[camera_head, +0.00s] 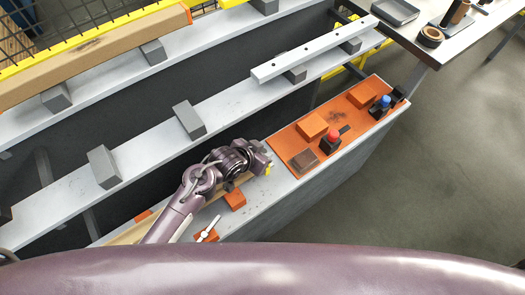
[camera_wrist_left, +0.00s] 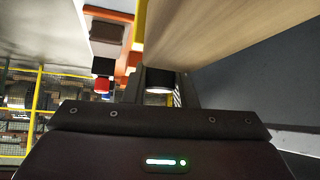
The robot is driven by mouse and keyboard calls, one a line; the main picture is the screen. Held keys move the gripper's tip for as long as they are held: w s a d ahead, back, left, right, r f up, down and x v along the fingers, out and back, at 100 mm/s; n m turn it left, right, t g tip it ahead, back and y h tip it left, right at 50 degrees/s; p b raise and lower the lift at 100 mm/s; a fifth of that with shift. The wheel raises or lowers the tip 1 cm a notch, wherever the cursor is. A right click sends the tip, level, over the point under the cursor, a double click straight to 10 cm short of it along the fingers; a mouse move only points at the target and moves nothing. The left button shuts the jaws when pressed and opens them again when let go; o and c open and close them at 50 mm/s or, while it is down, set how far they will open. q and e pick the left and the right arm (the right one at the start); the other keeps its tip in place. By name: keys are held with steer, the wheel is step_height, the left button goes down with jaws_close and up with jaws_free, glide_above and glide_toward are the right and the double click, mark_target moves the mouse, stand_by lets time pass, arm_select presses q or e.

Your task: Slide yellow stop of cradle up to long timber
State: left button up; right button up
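A long pale timber (camera_head: 127,236) lies along the near grey bench, partly hidden under my left arm. Its wooden face fills the upper right of the left wrist view (camera_wrist_left: 225,28). A small yellow stop (camera_head: 268,169) shows at the timber's right end, beside my left gripper (camera_head: 262,162). In the wrist view a narrow yellow strip (camera_wrist_left: 139,22) borders the timber's edge; I cannot tell whether they touch. Orange cradle blocks (camera_head: 235,199) stand along the timber. A dark piece (camera_wrist_left: 160,80) shows between the left fingers; whether they grip it is unclear. My right gripper is out of view.
Right of my gripper, an orange board (camera_head: 285,140) carries a red button (camera_head: 331,138), a blue button (camera_head: 382,102) and blocks. Behind, grey rails bear spacer blocks (camera_head: 188,119) and a drilled steel strip (camera_head: 315,50). A white lever (camera_head: 209,229) lies near my arm.

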arm_select(q)
jaws_close()
steer(key=shift+w+d+r+p, duration=0.15)
steer(key=shift+d+p, duration=0.05)
steer(key=shift+p, duration=0.25)
steer(key=o, duration=0.8)
jaws_free()
steer(key=shift+c, duration=0.2)
steer(key=v, duration=0.7)
steer(key=shift+a+r, duration=0.1)
steer(key=shift+a, duration=0.05)
